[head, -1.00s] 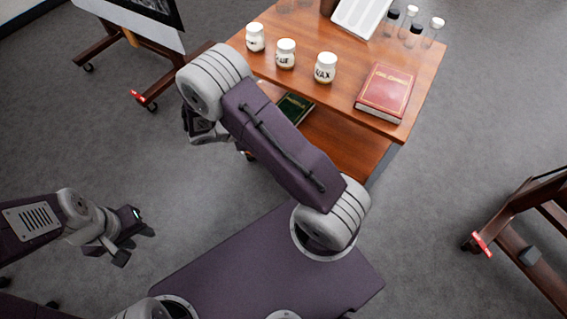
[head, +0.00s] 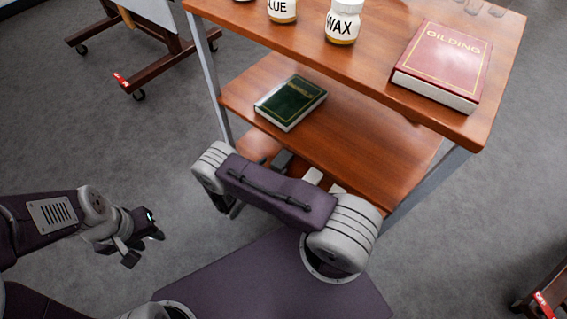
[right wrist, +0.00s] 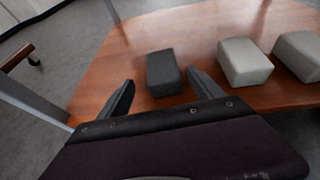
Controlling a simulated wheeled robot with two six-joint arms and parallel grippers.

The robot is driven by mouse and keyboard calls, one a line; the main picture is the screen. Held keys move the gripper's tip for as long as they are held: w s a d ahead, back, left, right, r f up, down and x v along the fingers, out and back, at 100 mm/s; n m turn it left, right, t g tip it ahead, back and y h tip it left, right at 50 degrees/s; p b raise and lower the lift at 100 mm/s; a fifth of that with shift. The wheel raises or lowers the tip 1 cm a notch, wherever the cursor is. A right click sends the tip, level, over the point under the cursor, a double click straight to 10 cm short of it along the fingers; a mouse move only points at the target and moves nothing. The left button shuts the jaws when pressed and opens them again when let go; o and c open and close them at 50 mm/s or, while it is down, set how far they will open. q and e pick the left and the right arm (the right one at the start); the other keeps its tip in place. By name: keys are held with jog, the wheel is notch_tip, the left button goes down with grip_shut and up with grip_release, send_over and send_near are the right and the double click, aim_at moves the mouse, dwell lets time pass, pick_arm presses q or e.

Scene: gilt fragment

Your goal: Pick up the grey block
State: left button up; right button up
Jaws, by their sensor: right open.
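The dark grey block (right wrist: 163,73) lies on the wooden bottom shelf in the right wrist view, ahead of my right gripper (right wrist: 160,80). That gripper is open, with one finger to each side of the block in the picture and nothing held. In the head view the dark grey block (head: 282,160) shows just above my right arm, which hides the right gripper's fingers. My left gripper (head: 143,246) is open and empty over the floor at the left.
Two pale blocks (right wrist: 244,62) (right wrist: 300,55) stand right of the dark one. The cart's middle shelf (head: 360,130), holding a green book (head: 291,103), is above. Jars and a red gilding book (head: 443,62) are on top. A cart leg (head: 207,85) stands left.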

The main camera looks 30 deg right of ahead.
aim_at(279, 162)
jog(key=shift+w+d+f, duration=0.1)
jog(key=shift+d, duration=0.1)
jog(key=b+x, duration=0.3)
jog(key=x, duration=0.1)
jog(key=shift+d+f+b, duration=0.15)
jog(key=shift+d+b, duration=0.2)
jog(key=shift+b, duration=0.05)
jog(key=shift+w+d, duration=0.1)
jog(key=shift+d, duration=0.15)
jog(key=c, duration=1.4)
notch_tip(279, 162, up, 11)
jog(key=p, duration=0.7)
jog(key=shift+f+p, duration=0.2)
jog(key=shift+p, duration=0.1)
jog(key=shift+f, duration=0.15)
